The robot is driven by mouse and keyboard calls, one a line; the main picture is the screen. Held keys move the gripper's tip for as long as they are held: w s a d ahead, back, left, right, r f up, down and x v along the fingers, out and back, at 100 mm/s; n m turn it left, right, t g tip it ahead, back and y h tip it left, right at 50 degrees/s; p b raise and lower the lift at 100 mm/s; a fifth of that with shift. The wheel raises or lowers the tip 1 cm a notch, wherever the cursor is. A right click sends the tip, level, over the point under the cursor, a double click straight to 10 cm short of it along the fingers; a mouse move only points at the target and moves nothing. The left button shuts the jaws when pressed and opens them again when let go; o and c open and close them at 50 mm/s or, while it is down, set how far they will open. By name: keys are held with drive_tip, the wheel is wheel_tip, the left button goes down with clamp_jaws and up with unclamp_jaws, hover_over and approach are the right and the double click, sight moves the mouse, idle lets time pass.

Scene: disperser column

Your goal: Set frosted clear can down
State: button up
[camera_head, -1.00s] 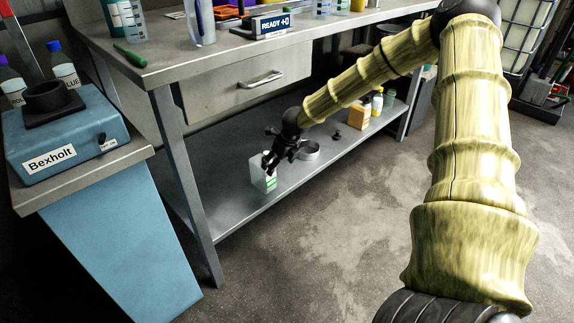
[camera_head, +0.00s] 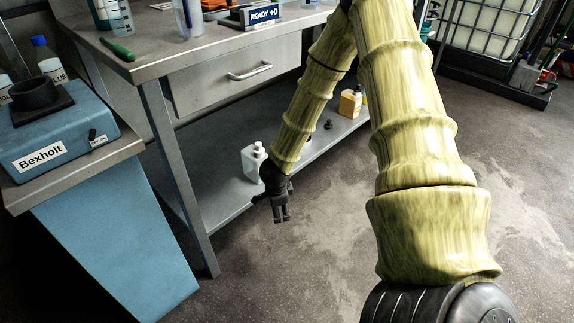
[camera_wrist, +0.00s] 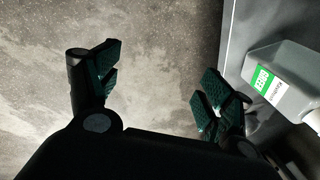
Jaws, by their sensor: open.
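The frosted clear can (camera_head: 251,163) stands upright on the lower shelf of the workbench, with a white cap on top. It also shows at the right of the wrist view (camera_wrist: 289,82), with a green and white label. My gripper (camera_head: 281,218) is open and empty. It points down in front of the shelf, to the right of the can and apart from it. In the wrist view my gripper (camera_wrist: 158,88) has its fingers spread over bare concrete floor. Part of the can's lower right side is hidden behind my wrist in the head view.
The lower shelf (camera_head: 222,195) has a metal front edge beside my gripper. An orange bottle (camera_head: 350,103) stands farther right on it. A blue Bexholt machine (camera_head: 62,132) is at the left. The floor (camera_head: 300,270) in front is clear.

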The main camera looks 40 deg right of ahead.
drive_tip(key=s+a+f+n, duration=0.4)
drive_tip(key=s+a+n, duration=0.3)
drive_tip(key=s, duration=0.2)
drive_tip(key=s+a+f+n+g+y, duration=0.1)
drive_tip(key=s+a+f+n, duration=0.3)
drive_tip(key=s+a+n, duration=0.3)
drive_tip(key=s+a+f+n+g+y, duration=0.1)
drive_tip(key=s+a+f+n, duration=0.2)
drive_tip(key=s+a+n, duration=0.4)
drive_tip(key=s+n, duration=0.1)
drive_tip(key=s, duration=0.5)
drive_tip(key=shift+s+a+f+n, duration=0.2)
drive_tip(key=shift+a+f+n, duration=0.15)
drive_tip(key=shift+f+n, duration=0.05)
drive_tip(key=shift+r, duration=0.1)
wheel_tip(320, 180, up, 32)
drive_tip(key=p, duration=3.2)
